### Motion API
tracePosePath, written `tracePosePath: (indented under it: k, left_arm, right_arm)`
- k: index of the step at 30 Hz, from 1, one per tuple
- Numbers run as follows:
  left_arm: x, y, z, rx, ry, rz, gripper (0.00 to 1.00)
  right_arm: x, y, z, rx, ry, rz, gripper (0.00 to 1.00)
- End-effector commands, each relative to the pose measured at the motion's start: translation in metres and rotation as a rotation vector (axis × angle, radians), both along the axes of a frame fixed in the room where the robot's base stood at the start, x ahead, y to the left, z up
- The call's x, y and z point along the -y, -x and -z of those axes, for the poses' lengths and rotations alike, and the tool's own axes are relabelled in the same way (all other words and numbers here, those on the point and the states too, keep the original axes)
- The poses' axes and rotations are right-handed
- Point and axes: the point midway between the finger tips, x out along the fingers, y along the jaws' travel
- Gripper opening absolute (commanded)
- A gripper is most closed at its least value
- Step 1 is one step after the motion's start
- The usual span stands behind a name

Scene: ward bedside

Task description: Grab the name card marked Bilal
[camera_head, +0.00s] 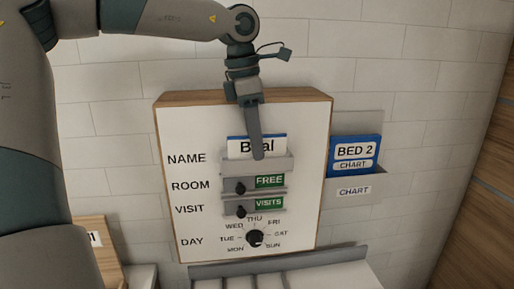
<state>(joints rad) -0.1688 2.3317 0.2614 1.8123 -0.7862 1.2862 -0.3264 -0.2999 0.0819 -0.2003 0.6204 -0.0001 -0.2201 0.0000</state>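The name card (238,148) stands upright in the holder (231,167) of the NAME row on the white board. It is white with a blue top edge, and its lettering reads "B…al", with the middle letters hidden behind my gripper. My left gripper (257,153) comes down from above in front of the card, its tip reaching the holder's front. Its fingers line up edge-on, so I cannot tell whether they are apart or closed on the card. My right gripper is not in view.
Below are the ROOM slider (241,188) by a green FREE label, the VISIT slider (241,212) by VISITS, and the day dial (255,238). A blue BED 2 chart (354,145) sits in a wall holder at right. A grey-rimmed tray or ledge (290,262) lies below the board.

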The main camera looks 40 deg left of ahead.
Motion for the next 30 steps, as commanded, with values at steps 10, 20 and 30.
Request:
tracePosePath:
  k: [10,20,30]
  left_arm:
    - [0.0002,-0.0001,0.0013,0.001,0.001,0.000,0.28]
    - [0.0001,-0.0001,0.0011,0.001,0.001,0.000,0.00]
    - [0.0001,-0.0004,-0.0002,0.001,0.000,-0.001,0.00]
  right_arm:
    - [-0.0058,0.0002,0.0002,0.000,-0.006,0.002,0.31]
    - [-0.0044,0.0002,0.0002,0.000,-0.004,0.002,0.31]
    - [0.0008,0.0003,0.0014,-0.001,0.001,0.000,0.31]
